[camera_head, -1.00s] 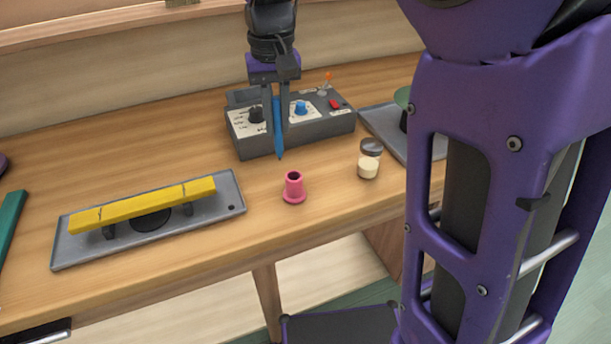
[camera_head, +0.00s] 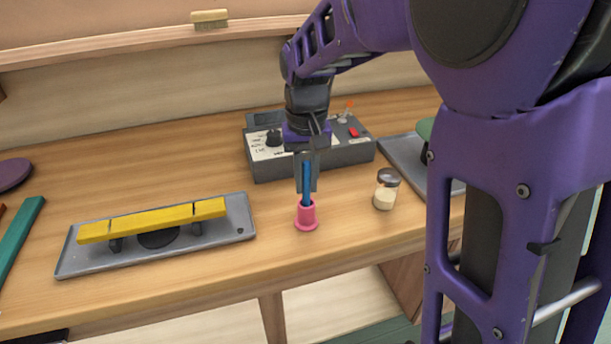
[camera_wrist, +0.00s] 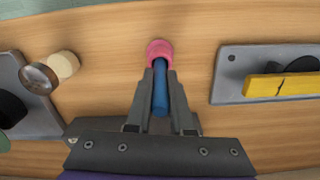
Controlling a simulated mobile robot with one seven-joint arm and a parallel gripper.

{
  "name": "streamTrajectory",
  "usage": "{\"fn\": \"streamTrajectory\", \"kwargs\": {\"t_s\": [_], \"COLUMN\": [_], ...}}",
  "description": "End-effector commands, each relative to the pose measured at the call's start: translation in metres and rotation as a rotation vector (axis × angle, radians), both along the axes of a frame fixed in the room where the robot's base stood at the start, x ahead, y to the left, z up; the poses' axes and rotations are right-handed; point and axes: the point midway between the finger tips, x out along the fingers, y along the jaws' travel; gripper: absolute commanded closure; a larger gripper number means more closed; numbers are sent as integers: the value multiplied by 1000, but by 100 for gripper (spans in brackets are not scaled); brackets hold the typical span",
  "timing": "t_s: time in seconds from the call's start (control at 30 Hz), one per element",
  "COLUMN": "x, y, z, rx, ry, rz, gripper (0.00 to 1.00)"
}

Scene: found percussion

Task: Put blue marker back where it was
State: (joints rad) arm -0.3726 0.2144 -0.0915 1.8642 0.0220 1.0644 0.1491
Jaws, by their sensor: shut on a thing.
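The blue marker (camera_head: 307,182) is upright between the fingers of my gripper (camera_head: 306,188). Its lower end is at the mouth of the pink holder (camera_head: 306,216) and appears to be inside it; the tip is hidden. The pink holder stands on the table near its front edge. In the wrist view, my gripper (camera_wrist: 161,72) is shut on the blue marker (camera_wrist: 160,98), and the pink holder (camera_wrist: 159,50) is just beyond the fingertips.
A grey control box (camera_head: 345,154) stands behind my gripper. A small jar (camera_head: 386,190) is right of the holder. A grey tray (camera_head: 85,262) with a yellow bar (camera_head: 155,220) lies to the left. Another tray (camera_head: 400,150) is at the right.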

Motion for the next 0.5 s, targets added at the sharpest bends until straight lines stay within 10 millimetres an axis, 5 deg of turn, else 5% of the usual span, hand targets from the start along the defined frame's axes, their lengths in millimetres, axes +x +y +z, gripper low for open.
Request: {"fn": "streamTrajectory", "kwargs": {"t_s": [0.1,0.5], "x": [0,0], "y": [0,0], "z": [-15,-20], "rx": [0,0], "ry": [1,0], "rz": [1,0], "gripper": [100,100]}}
